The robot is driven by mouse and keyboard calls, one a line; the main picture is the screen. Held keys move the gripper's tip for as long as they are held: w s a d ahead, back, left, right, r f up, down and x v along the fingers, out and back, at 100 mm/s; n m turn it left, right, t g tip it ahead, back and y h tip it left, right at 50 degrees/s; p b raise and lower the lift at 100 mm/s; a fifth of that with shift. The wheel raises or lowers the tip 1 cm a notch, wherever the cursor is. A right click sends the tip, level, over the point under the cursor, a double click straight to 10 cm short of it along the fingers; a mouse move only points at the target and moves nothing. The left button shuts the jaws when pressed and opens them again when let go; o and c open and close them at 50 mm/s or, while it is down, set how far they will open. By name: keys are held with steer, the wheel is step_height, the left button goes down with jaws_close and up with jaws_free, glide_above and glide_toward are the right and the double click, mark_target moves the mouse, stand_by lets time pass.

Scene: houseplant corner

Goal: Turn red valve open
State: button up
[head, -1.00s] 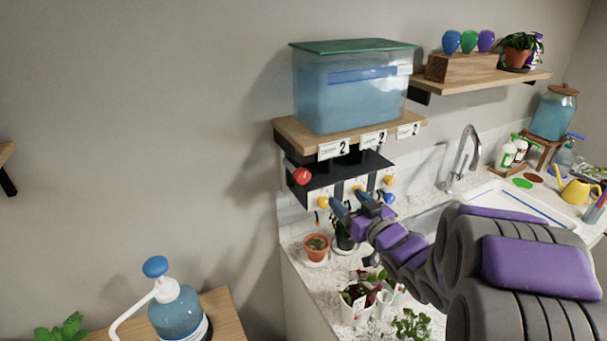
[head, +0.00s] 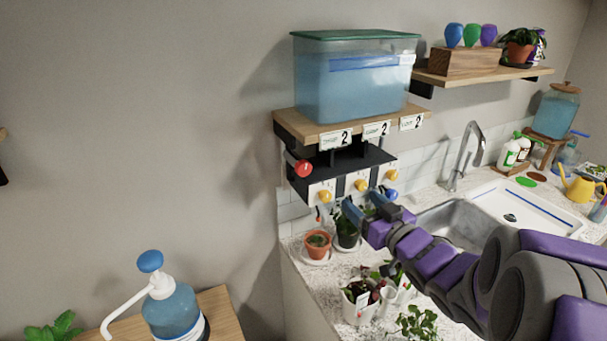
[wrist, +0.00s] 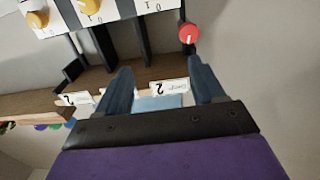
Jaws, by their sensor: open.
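The red valve (head: 303,168) is a round red knob on the left end of the black bracket under the water tank's shelf. It also shows in the wrist view (wrist: 189,33), at the upper right, beyond my right-hand finger. My gripper (head: 362,206) is open and empty, in front of and below the valve panel, to the right of the red valve. In the wrist view my gripper (wrist: 162,78) has its two blue fingers wide apart, with nothing between them. The fingers are apart from the red valve.
A blue water tank (head: 352,85) stands on the shelf above. Potted plants (head: 317,244) stand on the counter below. The wall left of the red valve is clear.

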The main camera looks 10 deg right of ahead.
steer(key=shift+b+v, duration=1)
steer(key=shift+v, duration=0.1)
